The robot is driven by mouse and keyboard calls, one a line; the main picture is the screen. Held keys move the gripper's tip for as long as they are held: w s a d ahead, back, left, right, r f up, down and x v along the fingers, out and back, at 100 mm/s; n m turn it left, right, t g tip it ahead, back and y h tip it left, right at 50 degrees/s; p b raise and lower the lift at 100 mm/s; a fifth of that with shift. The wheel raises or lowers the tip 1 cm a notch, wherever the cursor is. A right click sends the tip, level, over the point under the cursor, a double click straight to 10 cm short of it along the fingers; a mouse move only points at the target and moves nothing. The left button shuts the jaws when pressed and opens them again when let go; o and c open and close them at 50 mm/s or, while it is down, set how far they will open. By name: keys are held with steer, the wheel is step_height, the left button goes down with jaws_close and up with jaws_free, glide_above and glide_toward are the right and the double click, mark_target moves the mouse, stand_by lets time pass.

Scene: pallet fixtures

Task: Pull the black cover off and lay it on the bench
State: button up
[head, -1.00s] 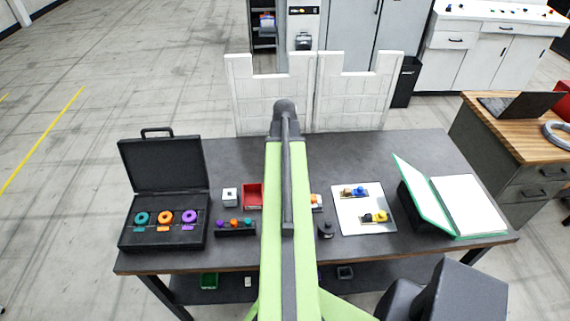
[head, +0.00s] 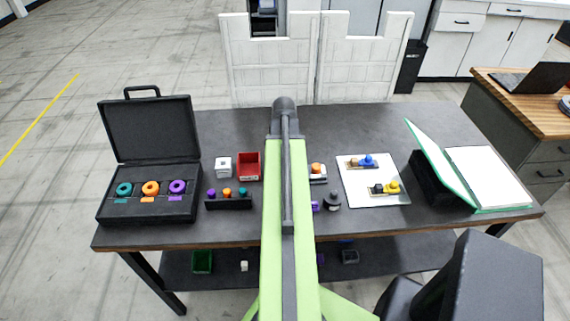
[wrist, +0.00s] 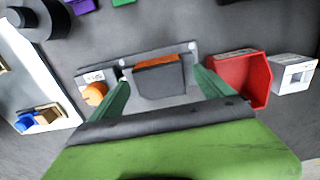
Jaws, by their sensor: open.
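In the wrist view a dark, nearly black cover (wrist: 160,83) sits on a light grey fixture plate (wrist: 183,100), with an orange part (wrist: 157,61) showing along its far edge. My gripper (wrist: 160,80) is open, its green fingers on either side of the cover with gaps. I cannot tell how far above it they are. An orange knob (wrist: 95,93) with a label stands at the plate's left end. In the head view my arm hides the cover and my gripper; the orange knob (head: 316,168) shows beside the arm. The bench (head: 225,125) is dark grey.
A red bin (wrist: 240,80) and a white cube (wrist: 293,73) lie right of the plate in the wrist view. A black round piece (head: 332,201), a white board (head: 375,190), an open case (head: 148,130) and a green binder (head: 435,165) occupy the bench. Its back strip is clear.

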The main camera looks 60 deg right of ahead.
steer(key=c, duration=1.9)
steer(key=shift+c, duration=0.2)
